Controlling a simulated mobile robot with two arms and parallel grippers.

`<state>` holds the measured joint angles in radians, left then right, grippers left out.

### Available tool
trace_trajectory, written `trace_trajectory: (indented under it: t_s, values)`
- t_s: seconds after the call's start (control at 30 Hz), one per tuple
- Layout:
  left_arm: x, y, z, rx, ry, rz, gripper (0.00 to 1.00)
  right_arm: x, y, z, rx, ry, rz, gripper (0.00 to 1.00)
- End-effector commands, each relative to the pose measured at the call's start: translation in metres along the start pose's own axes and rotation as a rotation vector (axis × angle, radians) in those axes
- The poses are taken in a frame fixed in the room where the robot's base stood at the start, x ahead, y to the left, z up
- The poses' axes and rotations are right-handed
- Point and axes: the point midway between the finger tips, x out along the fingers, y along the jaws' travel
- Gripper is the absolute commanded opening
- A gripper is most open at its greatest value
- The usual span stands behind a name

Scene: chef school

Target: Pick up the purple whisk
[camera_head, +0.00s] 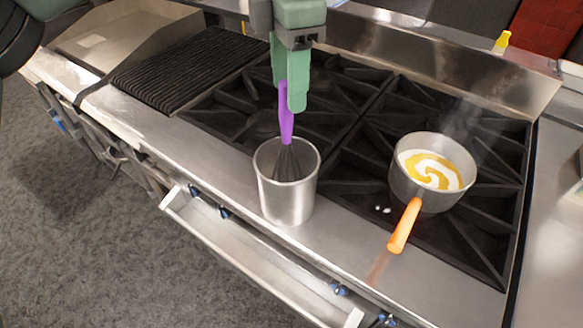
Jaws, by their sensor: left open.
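The purple whisk (286,112) stands in a metal canister (287,203) on the steel front ledge of the stove. Its purple handle points up out of the canister and its dark wires are down inside, the lower part hidden by the wall. My left gripper (289,88) comes down from the top of the head view with green fingers. It is open, with its fingertips at the upper end of the handle. The handle's top overlaps the fingers in the picture; I cannot tell whether they touch. My right gripper is not in view.
A steaming pot (408,186) with yellow and white contents sits on the burner grates to the right. Its orange handle (404,226) sticks out over the front ledge. A ribbed grill (190,68) is at the left. An open drawer or trough (245,252) juts out below.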

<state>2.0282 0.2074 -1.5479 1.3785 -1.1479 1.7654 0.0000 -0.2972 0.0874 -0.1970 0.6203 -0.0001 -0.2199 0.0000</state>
Motion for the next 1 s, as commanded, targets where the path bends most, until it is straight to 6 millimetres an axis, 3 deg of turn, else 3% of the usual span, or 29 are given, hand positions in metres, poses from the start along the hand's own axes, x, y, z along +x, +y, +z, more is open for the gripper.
trace_trajectory:
  t_s: [0.17,0.4,0.67,0.83,1.0]
  values:
    - [0.021,-0.002,-0.005,0.001,0.002,-0.001,0.47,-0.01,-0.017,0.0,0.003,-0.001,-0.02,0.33]
    - [0.052,-0.003,-0.006,-0.001,0.0,0.0,0.47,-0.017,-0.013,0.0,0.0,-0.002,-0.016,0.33]
    - [0.056,-0.003,-0.006,-0.002,-0.003,0.0,0.47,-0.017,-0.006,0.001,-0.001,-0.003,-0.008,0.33]
    - [0.056,-0.003,-0.006,-0.002,-0.003,0.0,0.02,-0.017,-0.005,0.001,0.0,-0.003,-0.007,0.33]
    - [0.055,-0.003,-0.005,-0.002,-0.003,0.0,0.0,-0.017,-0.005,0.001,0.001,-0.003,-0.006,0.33]
